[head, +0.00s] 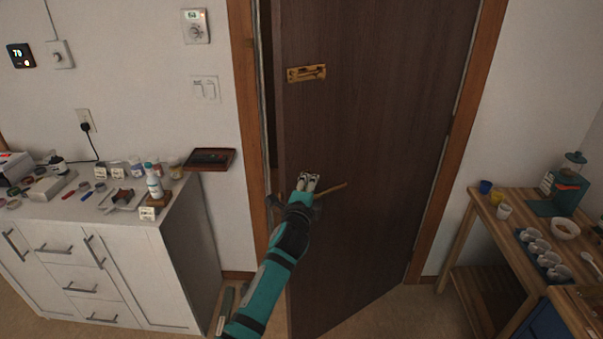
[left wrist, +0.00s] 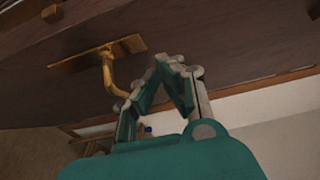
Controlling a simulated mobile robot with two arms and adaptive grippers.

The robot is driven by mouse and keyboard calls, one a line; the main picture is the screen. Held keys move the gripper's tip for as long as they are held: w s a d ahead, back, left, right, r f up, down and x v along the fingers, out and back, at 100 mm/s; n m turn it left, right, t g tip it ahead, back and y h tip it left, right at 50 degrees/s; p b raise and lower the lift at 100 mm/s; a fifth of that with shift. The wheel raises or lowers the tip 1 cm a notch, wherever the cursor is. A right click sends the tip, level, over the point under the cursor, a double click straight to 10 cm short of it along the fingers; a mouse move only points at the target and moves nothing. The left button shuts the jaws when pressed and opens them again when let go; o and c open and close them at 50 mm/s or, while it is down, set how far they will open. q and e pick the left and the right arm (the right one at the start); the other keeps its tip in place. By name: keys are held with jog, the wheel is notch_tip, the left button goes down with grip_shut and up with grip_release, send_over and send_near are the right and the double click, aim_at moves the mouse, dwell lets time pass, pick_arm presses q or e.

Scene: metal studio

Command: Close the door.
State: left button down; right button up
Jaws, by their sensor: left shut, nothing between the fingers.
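The dark brown door (head: 380,120) stands ajar in its wooden frame (head: 243,90). A dark gap shows along its left edge, and the hinge side appears to be at the right. A brass lever handle (head: 332,189) sits on the door; it also shows in the left wrist view (left wrist: 113,75). My left gripper (head: 308,180) is shut and empty, in front of the door beside the handle. In the left wrist view its fingertips (left wrist: 172,62) meet just right of the lever. I cannot tell whether they touch the door. My right gripper is not in view.
A white cabinet (head: 180,235) crowded with bottles and small items stands left of the door. A brass latch (head: 306,73) is higher on the door. Floor is clear before the door.

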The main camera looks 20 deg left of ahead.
pick_arm(q)
jog(key=shift+w+a+p, duration=0.65)
jog(key=shift+w+a, duration=0.7)
jog(key=shift+a, duration=0.2)
jog(key=shift+a, duration=0.1)
